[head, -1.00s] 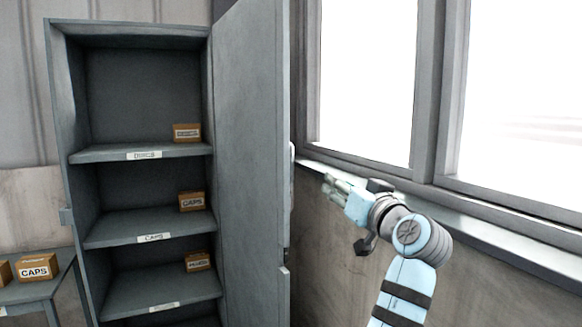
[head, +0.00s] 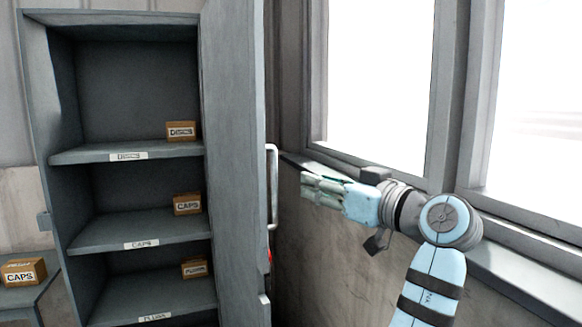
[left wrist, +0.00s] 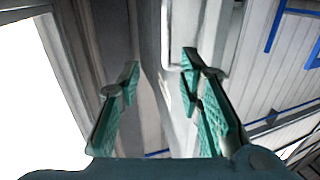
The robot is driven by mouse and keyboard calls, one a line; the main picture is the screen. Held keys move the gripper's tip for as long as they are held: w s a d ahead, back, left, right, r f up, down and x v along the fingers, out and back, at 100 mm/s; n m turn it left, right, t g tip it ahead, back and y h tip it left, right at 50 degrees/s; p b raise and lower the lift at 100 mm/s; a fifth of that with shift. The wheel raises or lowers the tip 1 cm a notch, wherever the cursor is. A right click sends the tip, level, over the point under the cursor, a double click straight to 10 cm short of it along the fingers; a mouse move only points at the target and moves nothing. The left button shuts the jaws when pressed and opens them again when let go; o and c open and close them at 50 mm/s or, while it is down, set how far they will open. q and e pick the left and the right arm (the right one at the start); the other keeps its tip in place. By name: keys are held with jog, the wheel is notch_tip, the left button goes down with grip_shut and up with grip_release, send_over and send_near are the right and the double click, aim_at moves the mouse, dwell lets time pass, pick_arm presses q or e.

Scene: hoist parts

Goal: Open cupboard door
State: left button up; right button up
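The grey cupboard (head: 34,115) stands at the left of the head view with its shelves exposed. Its door (head: 233,160) is swung open, standing out from the cupboard's right side. A pale bar handle (head: 272,188) shows along the door's outer edge. My left gripper (head: 303,180) is right of the handle, apart from it in the head view, with its fingers pointing left. The left wrist view shows its green fingers (left wrist: 160,66) spread, with nothing held between them. A pale bar, apparently the handle (left wrist: 166,40), shows beyond the fingertips. My right gripper is out of view.
Small labelled boxes (head: 187,204) sit on the cupboard shelves. A side table (head: 28,294) with a CAPS box (head: 22,272) stands at far left. A window sill (head: 520,275) and wall (head: 325,255) lie close around my left arm on the right.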

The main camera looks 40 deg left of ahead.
pick_arm(q)
send_near(276, 170)
jog(key=a, duration=0.4)
jog(key=x, duration=0.3)
jog(key=w+x, duration=0.1)
jog(key=x, duration=0.2)
jog(key=shift+w+d+p, duration=0.15)
jog(key=shift+d+p, duration=0.05)
jog(key=shift+p, duration=0.1)
jog(key=shift+a+r, duration=0.15)
jog(key=shift+a, duration=0.3)
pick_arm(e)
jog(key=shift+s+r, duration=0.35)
pick_arm(q)
jog(key=shift+c, duration=0.3)
jog(key=shift+w, duration=0.1)
grip_shut()
